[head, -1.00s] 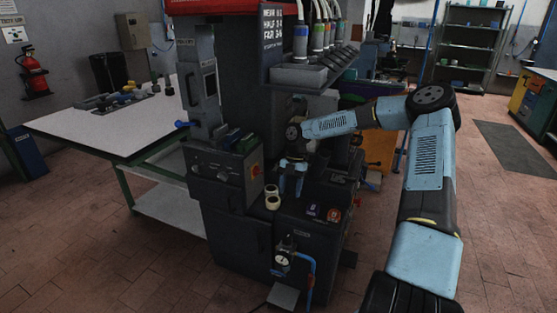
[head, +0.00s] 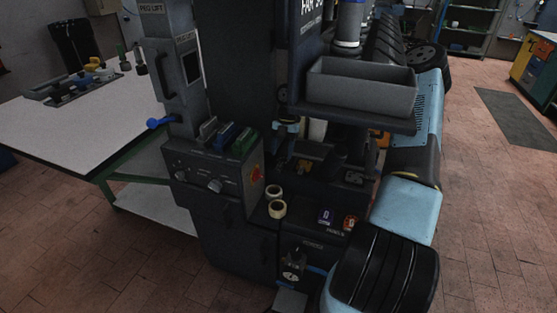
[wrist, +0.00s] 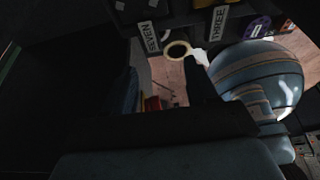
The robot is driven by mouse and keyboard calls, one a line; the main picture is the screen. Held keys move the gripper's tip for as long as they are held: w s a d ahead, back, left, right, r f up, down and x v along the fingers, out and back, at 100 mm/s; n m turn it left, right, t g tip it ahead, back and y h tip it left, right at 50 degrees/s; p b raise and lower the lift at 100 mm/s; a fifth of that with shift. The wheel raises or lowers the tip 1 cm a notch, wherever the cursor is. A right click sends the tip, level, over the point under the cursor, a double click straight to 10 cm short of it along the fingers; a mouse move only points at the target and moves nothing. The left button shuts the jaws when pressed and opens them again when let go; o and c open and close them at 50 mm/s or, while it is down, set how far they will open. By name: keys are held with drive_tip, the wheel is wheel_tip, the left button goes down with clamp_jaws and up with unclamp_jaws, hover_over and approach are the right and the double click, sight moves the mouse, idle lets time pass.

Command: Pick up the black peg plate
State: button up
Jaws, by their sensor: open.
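A dark grey-black plate (head: 207,129), which looks like the black peg plate, stands at the left of a row on the control box. A blue plate (head: 224,135) and a green plate (head: 243,142) stand beside it. My gripper (head: 288,127) is mostly hidden behind the press column and the grey tray in the head view, to the right of these plates and apart from them. In the wrist view a dark finger (wrist: 201,82) shows near the middle. The jaws are open, and I see nothing held. I cannot pick out the black plate in the dark wrist view.
A grey tray (head: 362,93) juts out over the work area. A blue-knobbed lever (head: 159,122) sticks out left. A white table (head: 70,128) with tools stands at the left. A rounded blue form (wrist: 258,75) fills the wrist view's right.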

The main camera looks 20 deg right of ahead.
sight(277, 170)
drive_tip(key=f, duration=0.1)
drive_tip(key=a+f, duration=0.1)
drive_tip(key=f, duration=0.1)
drive_tip(key=shift+s+a, duration=0.35)
drive_tip(key=shift+x, duration=1.9)
drive_tip(key=shift+w, duration=0.15)
drive_tip(key=shift+c, duration=0.2)
clamp_jaws()
